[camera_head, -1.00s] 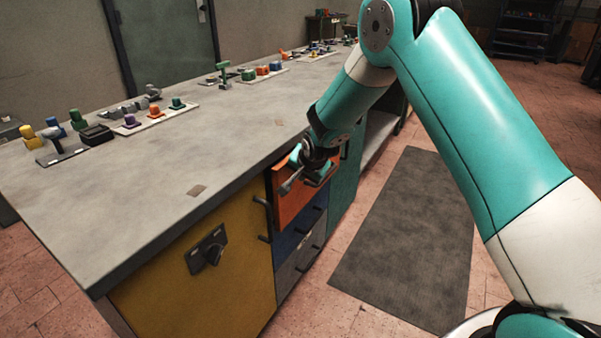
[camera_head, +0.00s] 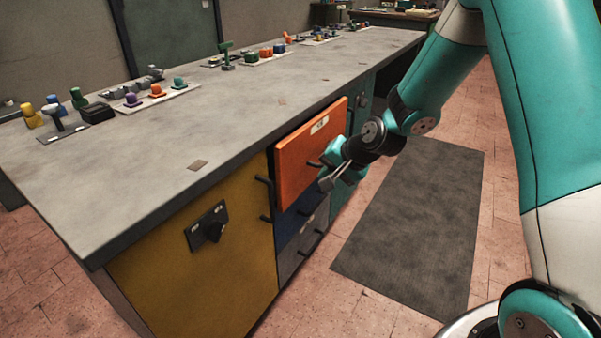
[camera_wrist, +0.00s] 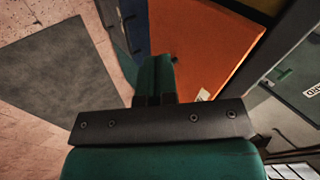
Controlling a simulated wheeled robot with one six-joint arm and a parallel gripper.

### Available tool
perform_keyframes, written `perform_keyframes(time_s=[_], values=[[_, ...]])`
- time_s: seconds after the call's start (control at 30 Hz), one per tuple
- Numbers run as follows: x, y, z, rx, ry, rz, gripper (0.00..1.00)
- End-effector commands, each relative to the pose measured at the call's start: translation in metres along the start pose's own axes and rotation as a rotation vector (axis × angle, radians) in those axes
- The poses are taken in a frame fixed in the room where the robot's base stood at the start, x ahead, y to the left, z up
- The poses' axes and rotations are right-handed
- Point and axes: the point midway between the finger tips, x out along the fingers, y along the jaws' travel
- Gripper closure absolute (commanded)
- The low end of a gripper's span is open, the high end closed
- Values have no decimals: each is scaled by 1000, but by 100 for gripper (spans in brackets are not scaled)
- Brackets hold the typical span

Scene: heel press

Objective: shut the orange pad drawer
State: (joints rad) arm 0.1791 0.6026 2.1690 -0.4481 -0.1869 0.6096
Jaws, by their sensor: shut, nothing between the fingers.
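The orange pad drawer (camera_head: 308,150) is under the bench top, with a pale label near its top edge. Its front appears to stand out a little from the blue drawer (camera_head: 297,228) below. How far it is out is hard to tell. My gripper (camera_head: 326,184) is shut and empty, at the lower right of the orange front and partly covering its handle. I cannot tell whether it touches. In the wrist view the orange front (camera_wrist: 200,45) fills the upper middle, beside and beyond my gripper (camera_wrist: 158,62).
A yellow door (camera_head: 220,270) with a black latch is left of the drawers. The bench top (camera_head: 190,160) carries small coloured parts along its back. A dark mat (camera_head: 410,230) lies on the clear floor in front.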

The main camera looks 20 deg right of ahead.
Motion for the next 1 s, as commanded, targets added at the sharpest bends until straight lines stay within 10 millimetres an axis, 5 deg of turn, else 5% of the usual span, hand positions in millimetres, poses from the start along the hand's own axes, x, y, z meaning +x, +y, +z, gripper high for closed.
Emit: perform_keyframes(time_s=[0.03,0.13,0.3,0.53,1.0], values=[[13,22,5,43,-32,-73,100],[11,31,9,104,-70,-245,100],[-8,33,-2,185,-47,-477,100],[-16,26,-10,213,-25,-569,100],[62,-24,-12,209,-28,-569,100]])
